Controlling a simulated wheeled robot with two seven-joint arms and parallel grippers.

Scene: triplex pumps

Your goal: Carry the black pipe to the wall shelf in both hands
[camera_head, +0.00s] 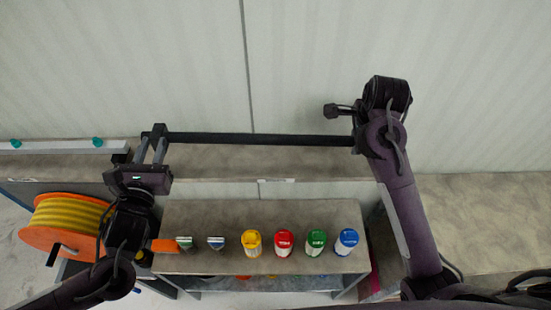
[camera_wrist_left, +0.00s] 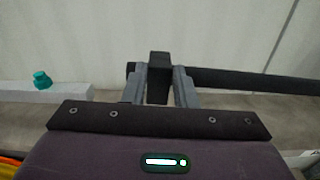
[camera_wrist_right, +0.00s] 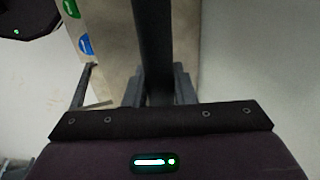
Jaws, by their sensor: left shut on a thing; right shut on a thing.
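The black pipe (camera_head: 255,139) is held nearly level between my two grippers, in front of the pale wall. It appears above the grey wall shelf (camera_head: 225,163) in the head view; I cannot tell the gap between them. My left gripper (camera_head: 154,143) is shut on the pipe's left end. In the left wrist view, a black block (camera_wrist_left: 159,70) sits between the fingers and the pipe runs right. My right gripper (camera_wrist_right: 158,85) is shut on the pipe at its right end; its fingers are mostly hidden in the head view.
A lower grey bench (camera_head: 205,212) holds yellow (camera_head: 251,243), red (camera_head: 284,242), green (camera_head: 316,241) and blue (camera_head: 346,241) cans. An orange reel (camera_head: 65,224) stands at left. A pale bar with teal knobs (camera_head: 70,146) lies on the shelf's left. The right-hand surface (camera_head: 480,215) is mostly clear.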

